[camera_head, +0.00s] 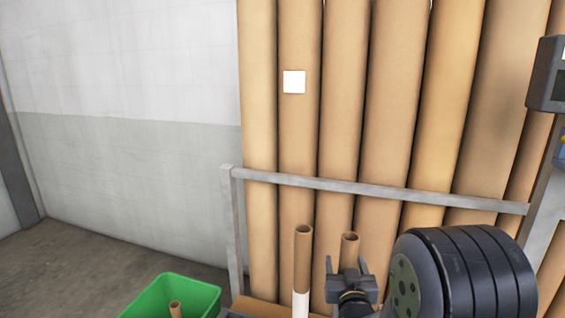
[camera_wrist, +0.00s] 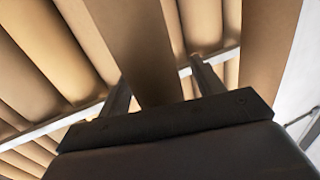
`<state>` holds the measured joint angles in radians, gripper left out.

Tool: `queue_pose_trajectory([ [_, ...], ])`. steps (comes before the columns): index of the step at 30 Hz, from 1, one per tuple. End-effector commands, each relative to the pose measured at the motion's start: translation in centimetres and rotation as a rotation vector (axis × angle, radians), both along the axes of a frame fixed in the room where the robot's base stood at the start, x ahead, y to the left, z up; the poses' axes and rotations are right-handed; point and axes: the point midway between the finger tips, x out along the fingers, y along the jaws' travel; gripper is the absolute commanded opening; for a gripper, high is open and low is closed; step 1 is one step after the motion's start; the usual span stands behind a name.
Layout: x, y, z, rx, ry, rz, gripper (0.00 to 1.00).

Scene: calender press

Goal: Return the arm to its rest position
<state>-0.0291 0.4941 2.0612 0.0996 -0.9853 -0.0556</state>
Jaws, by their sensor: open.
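My gripper (camera_head: 348,268) is at the bottom of the head view, right of centre, with its two fingers apart and pointing up. A short brown cardboard tube (camera_head: 350,243) with an open top stands just behind or between the fingers; I cannot tell which. In the wrist view, my gripper's fingers (camera_wrist: 162,88) are spread, and a wide brown tube (camera_wrist: 135,45) shows in the gap between them, apart from both. My dark, ribbed arm link is to the right of the gripper in the head view.
Tall brown tubes (camera_head: 390,100) stand in a rack behind a grey rail (camera_head: 370,188). One has a white square label (camera_head: 294,82). Another short tube (camera_head: 303,255) stands left of my gripper. A green bin (camera_head: 205,300) holds a tube. A dark box (camera_head: 550,75) is at right.

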Motion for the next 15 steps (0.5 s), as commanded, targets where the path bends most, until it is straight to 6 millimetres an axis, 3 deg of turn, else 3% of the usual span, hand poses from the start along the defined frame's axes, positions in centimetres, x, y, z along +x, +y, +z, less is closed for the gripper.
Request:
queue_pose_trajectory([
  [1,0.0,0.0,1.0,0.0,0.001,0.0,0.63],
  [15,0.0,0.0,4.6,0.0,0.0,0.0,0.63],
])
